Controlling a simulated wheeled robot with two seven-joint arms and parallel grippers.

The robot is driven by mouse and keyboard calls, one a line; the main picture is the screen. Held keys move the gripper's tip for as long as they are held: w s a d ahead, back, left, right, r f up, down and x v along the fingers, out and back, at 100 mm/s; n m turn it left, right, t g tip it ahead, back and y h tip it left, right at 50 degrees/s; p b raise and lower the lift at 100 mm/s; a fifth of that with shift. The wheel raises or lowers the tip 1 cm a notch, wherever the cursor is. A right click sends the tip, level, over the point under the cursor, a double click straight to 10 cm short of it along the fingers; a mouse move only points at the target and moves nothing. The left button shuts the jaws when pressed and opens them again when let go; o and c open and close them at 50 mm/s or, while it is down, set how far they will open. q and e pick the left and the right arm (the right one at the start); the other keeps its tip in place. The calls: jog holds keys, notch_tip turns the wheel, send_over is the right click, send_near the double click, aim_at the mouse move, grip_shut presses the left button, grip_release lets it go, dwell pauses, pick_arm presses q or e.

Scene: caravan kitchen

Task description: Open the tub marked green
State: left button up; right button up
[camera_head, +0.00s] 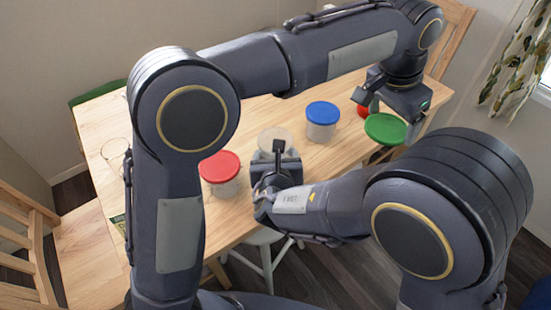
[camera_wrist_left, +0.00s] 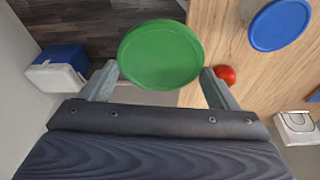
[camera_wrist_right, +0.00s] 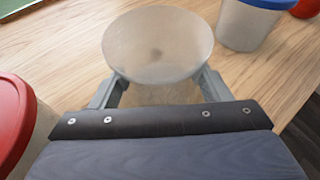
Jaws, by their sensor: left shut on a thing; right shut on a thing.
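My left gripper (camera_head: 394,119) is shut on a round green lid (camera_head: 386,129) near the table's right end. In the left wrist view the green lid (camera_wrist_left: 160,54) sits between the two fingers, with no tub visible under it. A pale, translucent tub (camera_wrist_right: 158,45) stands on the table between the fingers of my right gripper (camera_wrist_right: 158,88), which is shut on it. The tub has no coloured lid and looks open, with a small dark spot inside. In the head view the tub (camera_head: 277,136) is partly hidden by my right gripper.
A red-lidded tub (camera_head: 220,167) stands left of the pale tub, close to my right gripper. A blue-lidded tub (camera_head: 322,121) stands to its right. A small red round thing (camera_wrist_left: 225,74) lies near the left gripper. A white stool (camera_head: 262,238) is below the table's front edge.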

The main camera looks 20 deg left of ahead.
pick_arm(q)
jog(key=shift+f, duration=0.1)
pick_arm(e)
jog(key=shift+f, duration=0.15)
pick_arm(q)
jog(key=shift+f, duration=0.2)
pick_arm(e)
jog(key=shift+f, duration=0.15)
pick_arm(q)
jog(key=shift+r, duration=0.1)
pick_arm(e)
jog(key=o, duration=1.3)
jog(key=shift+o, duration=0.2)
pick_arm(q)
jog(key=shift+r, duration=0.1)
jog(key=shift+r, duration=0.2)
pick_arm(e)
jog(key=shift+s+r, duration=0.1)
jog(key=shift+r, duration=0.3)
pick_arm(q)
jog(key=shift+r+p, duration=0.7)
jog(key=shift+p, duration=0.15)
pick_arm(e)
jog(key=v, duration=1.1)
jog(key=shift+s+d, duration=0.15)
jog(key=shift+s, duration=0.2)
jog(key=shift+d, duration=0.1)
